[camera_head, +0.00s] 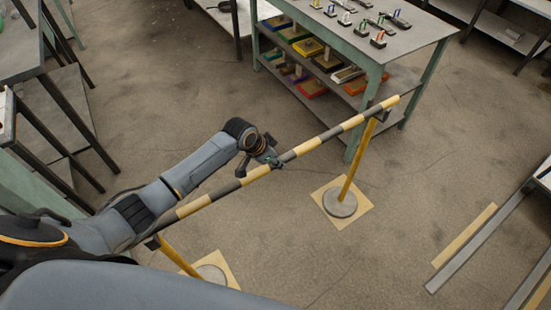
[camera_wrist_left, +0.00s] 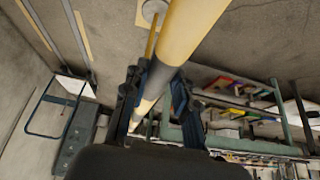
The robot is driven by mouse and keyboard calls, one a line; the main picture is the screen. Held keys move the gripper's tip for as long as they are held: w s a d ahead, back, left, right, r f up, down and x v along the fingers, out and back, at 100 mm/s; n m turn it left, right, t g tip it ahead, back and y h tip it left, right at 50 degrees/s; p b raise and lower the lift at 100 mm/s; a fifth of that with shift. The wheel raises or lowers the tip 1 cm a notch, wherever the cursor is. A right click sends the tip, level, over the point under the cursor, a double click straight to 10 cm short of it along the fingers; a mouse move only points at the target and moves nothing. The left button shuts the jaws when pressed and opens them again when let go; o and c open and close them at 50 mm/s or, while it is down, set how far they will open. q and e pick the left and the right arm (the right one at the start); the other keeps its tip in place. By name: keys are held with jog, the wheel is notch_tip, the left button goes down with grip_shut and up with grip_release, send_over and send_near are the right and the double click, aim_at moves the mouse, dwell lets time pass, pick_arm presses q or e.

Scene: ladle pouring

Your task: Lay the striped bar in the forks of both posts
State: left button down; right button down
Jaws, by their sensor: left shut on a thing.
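The striped bar (camera_head: 325,136), yellow and dark grey, runs from lower left to upper right. My left gripper (camera_head: 268,160) is shut on it near its middle; the wrist view shows the bar (camera_wrist_left: 185,30) between the fingers (camera_wrist_left: 155,82). The far post (camera_head: 357,165) is yellow and upright on a round grey base; its dark fork (camera_head: 384,112) is at the bar's far end. The near post (camera_head: 178,258) has its fork (camera_head: 153,243) by the bar's near end. I cannot tell whether the bar rests in either fork. My right gripper is out of view.
A green-legged table (camera_head: 425,38) with small tools on top and coloured bins on its shelf stands behind the far post. Both posts stand on pale floor squares (camera_head: 325,190). A grey rail (camera_head: 475,243) and a pale strip lie at right. The floor between is clear.

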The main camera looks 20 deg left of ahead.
pick_arm(q)
jog(key=c, duration=1)
grip_release()
jog(key=shift+f, duration=0.1)
jog(key=shift+s, duration=0.1)
jog(key=v, duration=1.2)
jog(key=shift+a, duration=0.1)
